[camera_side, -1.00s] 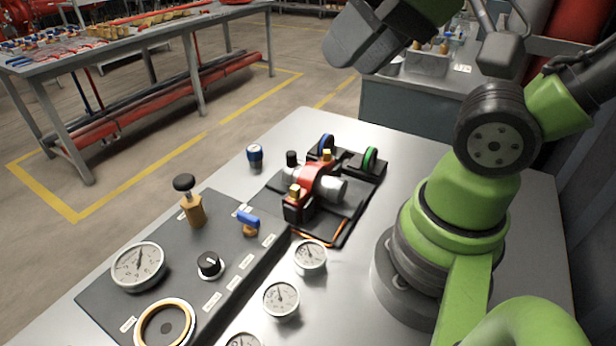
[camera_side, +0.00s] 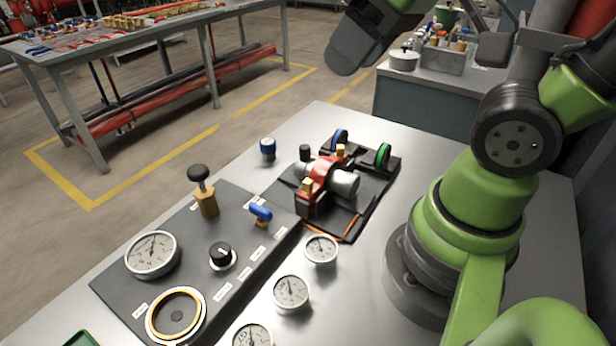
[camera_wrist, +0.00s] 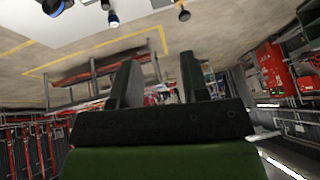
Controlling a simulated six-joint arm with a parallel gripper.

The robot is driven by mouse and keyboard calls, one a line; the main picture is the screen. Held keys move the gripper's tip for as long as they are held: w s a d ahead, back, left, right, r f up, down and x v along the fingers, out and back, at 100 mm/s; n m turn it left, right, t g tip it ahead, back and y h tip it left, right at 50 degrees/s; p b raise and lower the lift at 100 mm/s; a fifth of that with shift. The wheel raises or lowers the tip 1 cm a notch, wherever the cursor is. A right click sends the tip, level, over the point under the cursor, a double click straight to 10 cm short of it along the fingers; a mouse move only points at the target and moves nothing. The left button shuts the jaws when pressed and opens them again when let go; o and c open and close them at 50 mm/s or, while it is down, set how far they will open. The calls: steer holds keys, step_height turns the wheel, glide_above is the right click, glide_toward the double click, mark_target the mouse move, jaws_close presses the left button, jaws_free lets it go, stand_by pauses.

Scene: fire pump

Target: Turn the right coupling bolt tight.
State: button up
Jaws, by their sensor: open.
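A red coupling (camera_side: 318,187) clamps around a grey metal cylinder (camera_side: 344,182) on a black mount on the bench. Two brass bolts stand on the coupling: one at the back (camera_side: 341,151) and one at the front (camera_side: 307,187). I cannot tell how tight either is. My gripper (camera_side: 345,55) is high at the top of the side view, above and behind the coupling and touching nothing. In the wrist view my gripper (camera_wrist: 157,80) has its two dark fingers apart with nothing held between them. The coupling does not show clearly in the wrist view.
A blue ring (camera_side: 340,139) and a green ring (camera_side: 383,155) stand behind the coupling. A blue-capped part (camera_side: 268,149) is to its left. A dark panel (camera_side: 160,221) with a brass valve (camera_side: 205,190) and gauges fills the front left.

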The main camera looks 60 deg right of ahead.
steer(key=w+d+f+n+g, duration=0.25)
steer(key=w+f+n, duration=0.3)
steer(key=n, duration=0.35)
steer(key=n+g+h, duration=0.1)
steer(key=n+g, duration=0.3)
steer(key=n, duration=0.5)
glide_above(308, 181)
step_height(308, 181, down, 8)
steer(key=shift+f+n+t, duration=0.25)
steer(key=shift+f+n, duration=0.05)
steer(key=shift+f, duration=0.5)
step_height(308, 181, down, 9)
steer(key=shift+r, duration=0.15)
jaws_close()
